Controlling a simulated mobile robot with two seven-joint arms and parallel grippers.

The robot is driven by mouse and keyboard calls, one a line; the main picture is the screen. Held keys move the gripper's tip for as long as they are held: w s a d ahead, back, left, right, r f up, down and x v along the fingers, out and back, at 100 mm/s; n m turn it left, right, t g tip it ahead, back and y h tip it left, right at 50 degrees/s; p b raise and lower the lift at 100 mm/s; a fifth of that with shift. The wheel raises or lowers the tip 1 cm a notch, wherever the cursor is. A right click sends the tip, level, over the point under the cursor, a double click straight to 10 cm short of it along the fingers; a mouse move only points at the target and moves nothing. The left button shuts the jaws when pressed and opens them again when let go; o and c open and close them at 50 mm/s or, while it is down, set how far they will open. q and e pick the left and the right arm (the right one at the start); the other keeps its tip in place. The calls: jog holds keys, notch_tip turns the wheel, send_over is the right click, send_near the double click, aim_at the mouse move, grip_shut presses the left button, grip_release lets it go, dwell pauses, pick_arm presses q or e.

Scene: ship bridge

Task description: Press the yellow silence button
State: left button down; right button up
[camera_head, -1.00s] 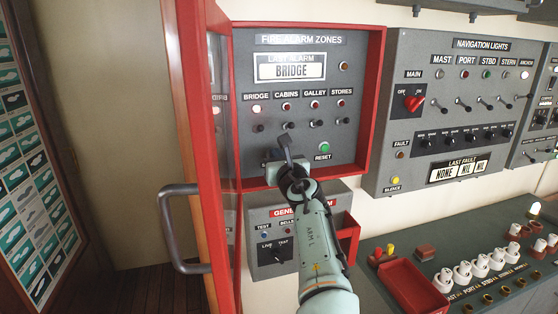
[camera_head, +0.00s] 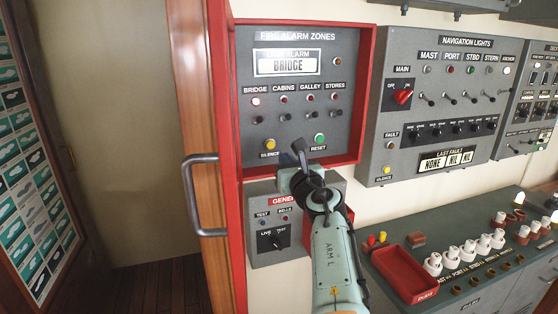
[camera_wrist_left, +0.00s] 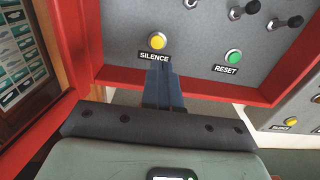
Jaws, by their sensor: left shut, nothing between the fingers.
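The yellow silence button (camera_head: 270,144) is at the lower left of the grey fire alarm panel (camera_head: 320,105), above its SILENCE label. In the left wrist view the yellow button (camera_wrist_left: 157,41) shows just beyond my fingertips. My left gripper (camera_head: 300,148) is shut and empty, in front of the panel's lower part, right of the yellow button in the head view. In the left wrist view its dark fingers (camera_wrist_left: 164,75) point at the button and reach the label's lower edge; contact cannot be told. My right gripper is not in view.
A green reset button (camera_head: 320,138) sits to the right of the yellow one. A red frame (camera_head: 368,95) surrounds the panel, and an open door with a metal handle (camera_head: 195,200) stands left. Another yellow silence button (camera_head: 387,170) is on the navigation lights panel.

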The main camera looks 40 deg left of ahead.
pick_arm(q)
jog(key=shift+b+v, duration=0.35)
jog(key=shift+v, duration=1.8)
jog(key=shift+w+d, duration=0.1)
